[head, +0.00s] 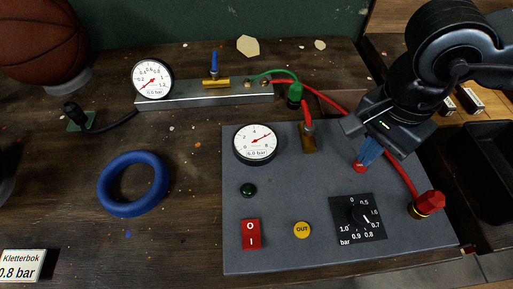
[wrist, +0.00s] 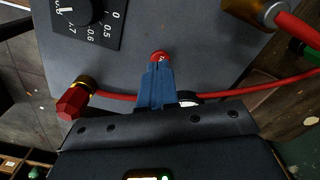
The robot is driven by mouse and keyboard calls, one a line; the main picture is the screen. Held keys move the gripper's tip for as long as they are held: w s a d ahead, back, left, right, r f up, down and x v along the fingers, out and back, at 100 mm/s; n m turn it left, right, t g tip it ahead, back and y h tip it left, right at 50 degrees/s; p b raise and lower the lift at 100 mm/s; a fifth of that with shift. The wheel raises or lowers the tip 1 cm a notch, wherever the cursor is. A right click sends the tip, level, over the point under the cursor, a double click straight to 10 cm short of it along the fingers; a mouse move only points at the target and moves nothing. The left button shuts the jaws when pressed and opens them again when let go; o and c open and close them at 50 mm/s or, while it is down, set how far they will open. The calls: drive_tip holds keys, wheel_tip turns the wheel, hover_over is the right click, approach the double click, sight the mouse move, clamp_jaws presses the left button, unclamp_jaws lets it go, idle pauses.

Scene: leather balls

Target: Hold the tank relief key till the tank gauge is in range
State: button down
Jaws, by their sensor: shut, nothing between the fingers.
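A small red key (head: 360,168), which looks like the tank relief key, sits on the grey panel. My gripper (head: 367,154) is shut and empty, with its blue fingertips right at the key and partly covering it. In the wrist view the red key (wrist: 158,56) shows just past the shut fingertips (wrist: 157,70); I cannot tell whether they press it. The round gauge on the panel (head: 255,144), probably the tank gauge, has its red needle pointing up and right. Its exact reading is too small to tell.
The panel (head: 290,256) also bears a red rocker switch (head: 251,234), a yellow OUT button (head: 302,230), a black dial (head: 366,215) and a red-capped fitting (head: 428,204). A red hose (head: 398,172) runs close beside my gripper. A blue ring (head: 133,208) lies left.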

drive_tip(key=shift+f+b, duration=1.05)
drive_tip(key=shift+b, duration=0.15)
idle(6.8)
